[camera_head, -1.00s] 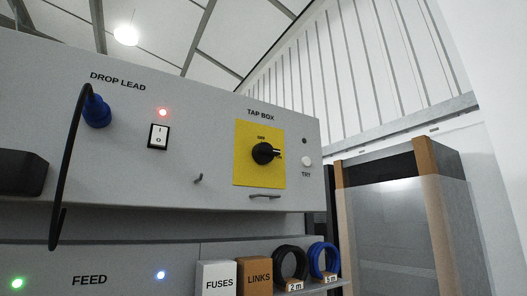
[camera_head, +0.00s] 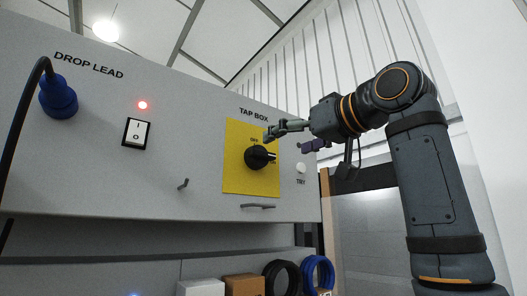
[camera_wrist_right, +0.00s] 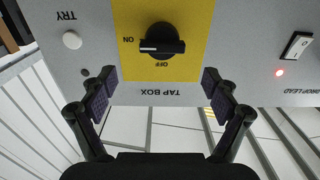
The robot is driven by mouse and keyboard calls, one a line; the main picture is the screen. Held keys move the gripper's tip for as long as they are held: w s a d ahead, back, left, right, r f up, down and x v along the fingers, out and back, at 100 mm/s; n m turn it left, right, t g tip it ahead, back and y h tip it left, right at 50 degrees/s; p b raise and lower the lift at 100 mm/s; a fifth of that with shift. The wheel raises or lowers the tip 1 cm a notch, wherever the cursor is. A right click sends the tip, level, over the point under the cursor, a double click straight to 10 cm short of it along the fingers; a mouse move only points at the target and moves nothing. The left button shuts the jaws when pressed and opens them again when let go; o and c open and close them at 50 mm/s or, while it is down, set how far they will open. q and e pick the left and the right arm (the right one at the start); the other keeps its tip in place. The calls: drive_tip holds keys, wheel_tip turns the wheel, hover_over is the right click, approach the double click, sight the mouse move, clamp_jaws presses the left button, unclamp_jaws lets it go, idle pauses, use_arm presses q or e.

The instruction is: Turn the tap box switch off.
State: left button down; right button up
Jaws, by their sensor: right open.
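The tap box switch is a black rotary knob (camera_head: 258,157) on a yellow plate (camera_head: 240,178), below the words TAP BOX. In the head view its handle points right. In the right wrist view, which is upside down, the knob (camera_wrist_right: 162,42) has its white mark toward ON, while OFF is printed at another side. My right gripper (camera_head: 286,141) is open and empty, just above and to the right of the knob in the head view. In the wrist view its fingers (camera_wrist_right: 160,88) are spread wide, with the knob beyond and between them, apart from both. My left gripper is out of view.
A white TRY button (camera_head: 300,168) sits right of the plate. A rocker switch (camera_head: 136,133) and lit red lamp (camera_head: 142,105) are left. A blue plug (camera_head: 58,97) with black cable is far left. A small handle (camera_head: 258,206) is below the plate; coiled cables (camera_head: 318,272) are lower right.

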sight(265, 152)
drive_tip(key=p+x, duration=0.4)
drive_tip(key=x, duration=0.4)
drive_tip(key=shift+a+r, duration=0.15)
drive_tip(key=shift+a, duration=0.15)
drive_tip(key=shift+w+a, duration=0.1)
drive_tip(key=shift+w, duration=0.2)
drive_tip(key=c, duration=1.2)
drive_tip(key=shift+o, duration=0.2)
